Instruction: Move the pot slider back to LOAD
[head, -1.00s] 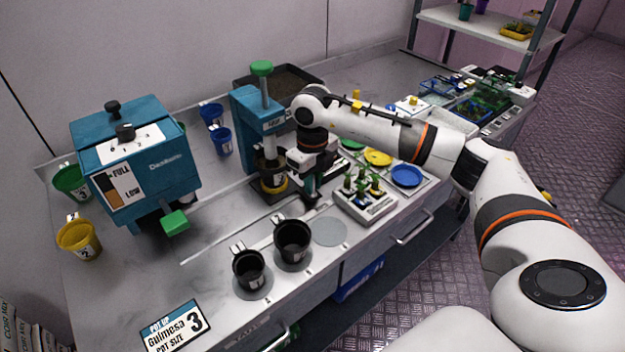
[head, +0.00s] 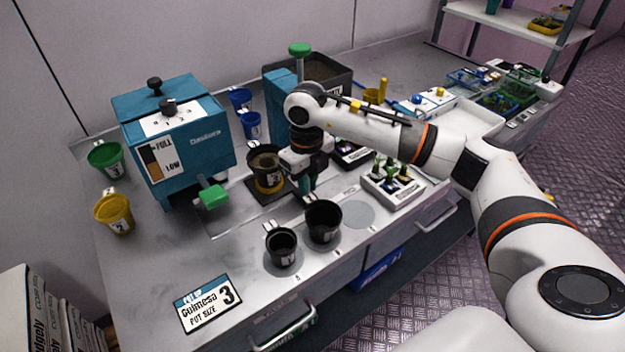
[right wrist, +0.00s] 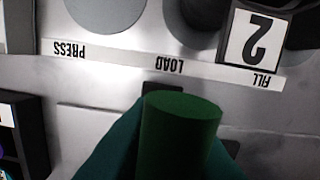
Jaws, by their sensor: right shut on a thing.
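The pot slider's dark plate (head: 255,190) carries a black pot (head: 264,160) of brown soil, left of the teal press (head: 281,100). My right gripper (head: 307,188) is at the slider's front. In the right wrist view it is shut around the slider's green handle (right wrist: 180,125). The track labels appear upside down there: PRESS, LOAD (right wrist: 169,63) and FILL. The handle is close to LOAD, slightly toward FILL. The gripper hides part of the slider in the head view. My left gripper is not in view.
Two black pots (head: 282,246) (head: 323,220) stand at the bench front beside an empty grey disc (head: 357,215). The teal dispenser (head: 180,140) with a green lever (head: 213,196) is left of the slider. A seedling tray (head: 392,188) is right of my gripper.

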